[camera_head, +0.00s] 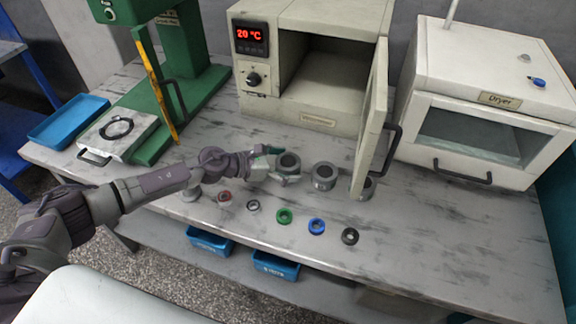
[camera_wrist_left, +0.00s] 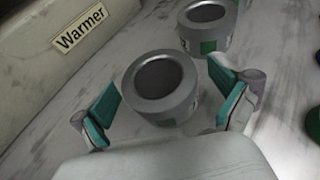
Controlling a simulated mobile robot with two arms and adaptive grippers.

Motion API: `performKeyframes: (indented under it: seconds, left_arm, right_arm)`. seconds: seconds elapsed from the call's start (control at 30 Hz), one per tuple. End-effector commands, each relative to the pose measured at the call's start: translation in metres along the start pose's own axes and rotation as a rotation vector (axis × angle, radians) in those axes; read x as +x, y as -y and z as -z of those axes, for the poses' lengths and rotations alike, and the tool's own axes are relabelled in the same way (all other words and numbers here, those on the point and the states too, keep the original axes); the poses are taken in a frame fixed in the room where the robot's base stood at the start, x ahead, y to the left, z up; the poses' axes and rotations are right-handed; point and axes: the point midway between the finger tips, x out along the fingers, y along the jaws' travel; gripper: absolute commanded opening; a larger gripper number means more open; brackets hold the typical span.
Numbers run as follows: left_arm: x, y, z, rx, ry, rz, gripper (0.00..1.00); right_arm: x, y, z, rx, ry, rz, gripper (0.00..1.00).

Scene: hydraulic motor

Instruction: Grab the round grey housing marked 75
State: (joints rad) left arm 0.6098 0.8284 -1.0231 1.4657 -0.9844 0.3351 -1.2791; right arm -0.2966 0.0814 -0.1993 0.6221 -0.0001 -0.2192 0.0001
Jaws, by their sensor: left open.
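A round grey housing (camera_head: 288,160) with a dark round opening stands upright on the bench in front of the open oven. My left gripper (camera_head: 281,166) is open, with its fingers on either side of this housing. In the left wrist view the housing (camera_wrist_left: 160,84) sits between the spread teal-padded fingers (camera_wrist_left: 165,98), and I cannot tell if they touch it. A second grey housing (camera_head: 324,175) stands to its right, with a green patch on its side in the wrist view (camera_wrist_left: 207,26). A third (camera_head: 366,187) is partly hidden by the oven door. No number is legible on any housing.
The warmer oven (camera_head: 310,115) has its door (camera_head: 374,125) swung out close to the housings. Several small rings, including a green (camera_head: 284,216) and a blue one (camera_head: 317,226), lie nearer the front edge. A green press (camera_head: 185,75) and a dryer (camera_head: 490,105) flank the oven.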

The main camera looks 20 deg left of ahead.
Motion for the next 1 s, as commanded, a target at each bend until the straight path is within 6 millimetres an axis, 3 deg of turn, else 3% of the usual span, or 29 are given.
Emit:
performKeyframes:
  seconds: [0.07,0.53,0.83,1.0]
  left_arm:
    - [0.000,0.000,0.000,0.000,0.000,0.000,0.94]
    - [-0.001,0.000,0.000,0.000,0.000,0.000,0.17]
    - [-0.002,-0.001,-0.004,0.001,0.003,-0.001,0.17]
    - [-0.007,-0.002,-0.016,0.005,0.003,-0.002,0.16]
  right_arm:
    - [0.000,0.000,-0.003,0.000,0.004,0.000,0.40]
    - [0.000,0.001,-0.006,-0.001,0.009,0.001,0.40]
    - [-0.001,0.001,-0.005,-0.001,0.009,0.001,0.40]
    - [-0.004,0.001,-0.005,-0.001,0.008,0.002,0.40]
